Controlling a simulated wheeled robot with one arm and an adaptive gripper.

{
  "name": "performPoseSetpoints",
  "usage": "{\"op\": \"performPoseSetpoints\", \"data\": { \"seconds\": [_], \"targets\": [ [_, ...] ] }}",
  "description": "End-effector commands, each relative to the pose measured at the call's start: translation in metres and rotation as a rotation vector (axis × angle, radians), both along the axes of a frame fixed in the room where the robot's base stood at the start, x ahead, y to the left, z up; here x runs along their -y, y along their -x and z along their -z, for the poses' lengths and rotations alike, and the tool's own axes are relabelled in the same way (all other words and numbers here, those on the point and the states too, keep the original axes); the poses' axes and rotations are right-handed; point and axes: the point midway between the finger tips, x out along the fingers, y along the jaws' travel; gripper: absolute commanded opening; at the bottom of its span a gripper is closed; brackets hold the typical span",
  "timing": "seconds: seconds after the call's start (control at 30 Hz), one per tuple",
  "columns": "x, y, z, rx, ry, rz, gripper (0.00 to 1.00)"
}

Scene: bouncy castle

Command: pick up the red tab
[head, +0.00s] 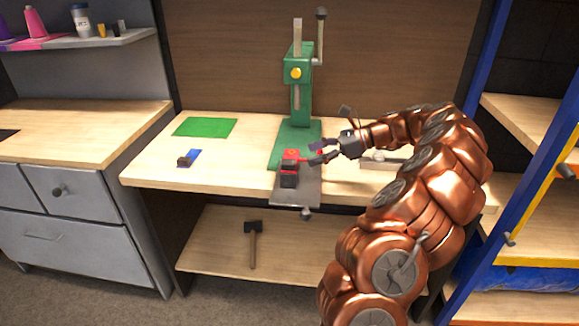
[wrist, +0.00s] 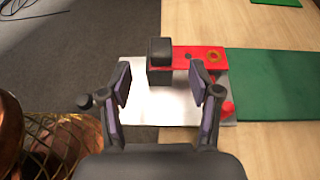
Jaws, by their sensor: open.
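The red tab (head: 291,154) lies by the foot of the green press (head: 297,80), over a grey metal plate (head: 296,194). It is a flat red strip with a dark block (head: 288,178) at its near end. In the wrist view the red tab (wrist: 205,54) shows a ring mark, and its dark block (wrist: 160,53) is beyond the fingertips. My gripper (head: 316,152) is open and empty, just right of the tab. In the wrist view my gripper (wrist: 162,82) has its fingers apart over the metal plate. A second red bit (wrist: 226,108) is partly hidden behind the right finger.
A blue piece with a dark block (head: 190,157) and a green mat (head: 205,127) lie on the workbench (head: 160,170) to the left. A hammer (head: 253,245) lies on the shelf below. A blue-framed rack (head: 490,100) stands at right. The bench's left part is mostly clear.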

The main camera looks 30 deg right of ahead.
Motion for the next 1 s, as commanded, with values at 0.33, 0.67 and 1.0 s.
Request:
{"op": "performPoseSetpoints", "data": {
  "seconds": [0.33,0.67,1.0],
  "targets": [
    [-0.006,-0.011,0.012,-0.012,-0.025,0.028,0.62],
    [-0.026,-0.023,0.017,-0.01,-0.021,0.027,0.62],
    [-0.05,-0.042,0.03,-0.011,-0.02,0.028,0.62]
  ]
}}
